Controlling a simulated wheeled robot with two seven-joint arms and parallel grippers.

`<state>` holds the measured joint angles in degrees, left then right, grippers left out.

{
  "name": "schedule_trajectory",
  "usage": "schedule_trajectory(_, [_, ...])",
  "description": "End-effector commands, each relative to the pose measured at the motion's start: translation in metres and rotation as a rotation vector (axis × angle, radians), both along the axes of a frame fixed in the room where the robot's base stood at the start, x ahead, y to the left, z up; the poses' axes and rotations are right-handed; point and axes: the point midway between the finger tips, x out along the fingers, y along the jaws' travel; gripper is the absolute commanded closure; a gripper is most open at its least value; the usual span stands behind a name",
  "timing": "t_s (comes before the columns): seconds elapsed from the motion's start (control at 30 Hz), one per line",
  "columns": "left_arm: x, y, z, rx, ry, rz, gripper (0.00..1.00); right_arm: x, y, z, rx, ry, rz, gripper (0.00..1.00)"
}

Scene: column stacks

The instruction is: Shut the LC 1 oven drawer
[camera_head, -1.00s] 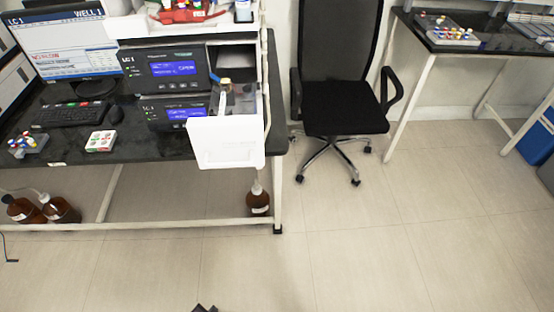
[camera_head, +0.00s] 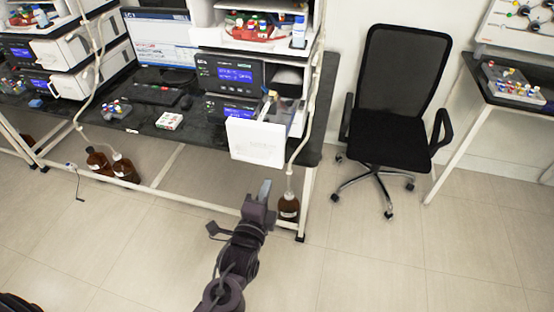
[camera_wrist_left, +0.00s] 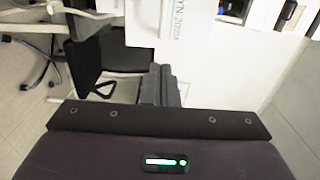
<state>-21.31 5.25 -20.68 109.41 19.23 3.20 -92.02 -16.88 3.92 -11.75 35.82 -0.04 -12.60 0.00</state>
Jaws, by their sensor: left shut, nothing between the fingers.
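The LC 1 oven drawer (camera_head: 256,142) is pulled out from the right side of the LC 1 instrument stack (camera_head: 228,74). Its white front panel faces me, and small items show behind its top edge. My left gripper (camera_head: 266,187) is below and in front of the drawer front, apart from it, with its fingers shut and empty. In the left wrist view the shut fingers (camera_wrist_left: 160,84) point toward a white lettered panel (camera_wrist_left: 168,22); I cannot tell whether it is the drawer. My right gripper is not in view.
A brown bottle (camera_head: 289,207) stands under the bench beside my left gripper. A tube hangs near the bench's right leg. A black office chair (camera_head: 392,120) stands to the right. The floor in front is clear.

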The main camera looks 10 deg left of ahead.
Motion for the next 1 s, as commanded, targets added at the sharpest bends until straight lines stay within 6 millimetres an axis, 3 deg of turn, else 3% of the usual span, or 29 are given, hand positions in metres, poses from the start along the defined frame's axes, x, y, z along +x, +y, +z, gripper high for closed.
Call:
schedule_trajectory(0.2, [0.05,-0.002,0.005,-0.003,-0.001,0.001,1.0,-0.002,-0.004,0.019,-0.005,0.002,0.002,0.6])
schedule_trajectory(0.4, [0.08,-0.003,0.003,-0.003,0.0,0.0,1.0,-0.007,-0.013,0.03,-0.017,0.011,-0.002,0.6])
schedule_trajectory(0.6, [0.093,-0.004,0.001,-0.003,0.0,-0.001,1.0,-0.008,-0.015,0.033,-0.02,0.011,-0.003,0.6])
schedule_trajectory(1.0, [0.094,-0.003,0.0,-0.003,0.001,-0.001,1.0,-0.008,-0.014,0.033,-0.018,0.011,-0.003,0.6])
